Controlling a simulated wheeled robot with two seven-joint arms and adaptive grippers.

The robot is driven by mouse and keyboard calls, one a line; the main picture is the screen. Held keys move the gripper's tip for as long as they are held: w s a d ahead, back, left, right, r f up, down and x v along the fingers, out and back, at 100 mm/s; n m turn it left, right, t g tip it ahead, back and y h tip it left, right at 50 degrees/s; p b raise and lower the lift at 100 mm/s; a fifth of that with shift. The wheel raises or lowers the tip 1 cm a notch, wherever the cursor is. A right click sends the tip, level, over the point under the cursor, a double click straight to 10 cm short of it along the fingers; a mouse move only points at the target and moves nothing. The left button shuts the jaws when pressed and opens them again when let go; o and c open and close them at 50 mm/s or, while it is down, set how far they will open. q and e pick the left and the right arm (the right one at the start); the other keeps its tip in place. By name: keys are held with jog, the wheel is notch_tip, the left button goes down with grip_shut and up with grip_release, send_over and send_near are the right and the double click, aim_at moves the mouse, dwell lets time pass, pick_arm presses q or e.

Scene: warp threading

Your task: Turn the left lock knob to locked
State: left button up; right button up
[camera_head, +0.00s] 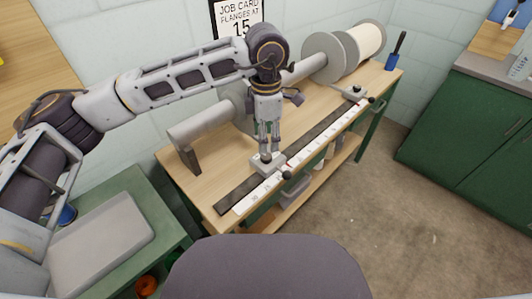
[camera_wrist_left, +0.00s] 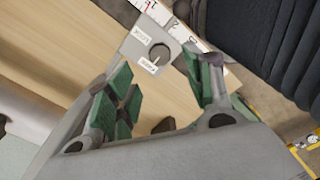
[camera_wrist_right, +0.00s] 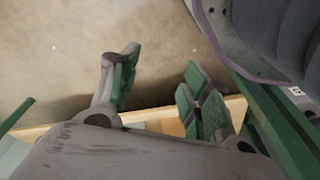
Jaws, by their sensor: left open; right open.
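The left lock knob (camera_wrist_left: 160,52) is a dark round knob on a light grey block (camera_wrist_left: 130,46), seen in the left wrist view. Two small labels stand beside it; the upper seems to read LOCK and the lower FREE. A pale mark on the knob points toward the lower label. In the head view the block (camera_head: 257,167) sits on the near part of the rail, with its knob mostly hidden by my gripper. My left gripper (camera_head: 268,153) points down above the block, open, with the knob beyond its fingertips. My right gripper (camera_wrist_right: 160,85) is open and empty.
A white ruler (camera_head: 299,157) and dark strip (camera_head: 234,194) run along the wooden bench (camera_head: 196,189). A second block (camera_head: 354,93) sits at the far end. A grey roller (camera_head: 205,124) and large spool (camera_head: 325,57) stand behind. Open floor (camera_head: 385,210) lies to the right.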

aim_at(266, 156)
pick_arm(q)
notch_tip(266, 156, down, 5)
jog(key=shift+f+b, duration=0.2)
jog(key=shift+b, duration=0.1)
jog(key=shift+f, duration=0.7)
pick_arm(e)
jog(key=shift+s+a+r, duration=0.1)
jog(key=shift+a+r, duration=0.05)
jog(key=shift+r, duration=0.45)
jog(key=shift+s+a+r, duration=0.1)
jog(key=shift+a+r, duration=0.05)
jog(key=shift+r, duration=0.45)
jog(key=shift+w+r, duration=0.15)
pick_arm(q)
jog(key=shift+c, duration=0.4)
jog(key=c, duration=0.9)
pick_arm(e)
jog(key=shift+f, duration=0.25)
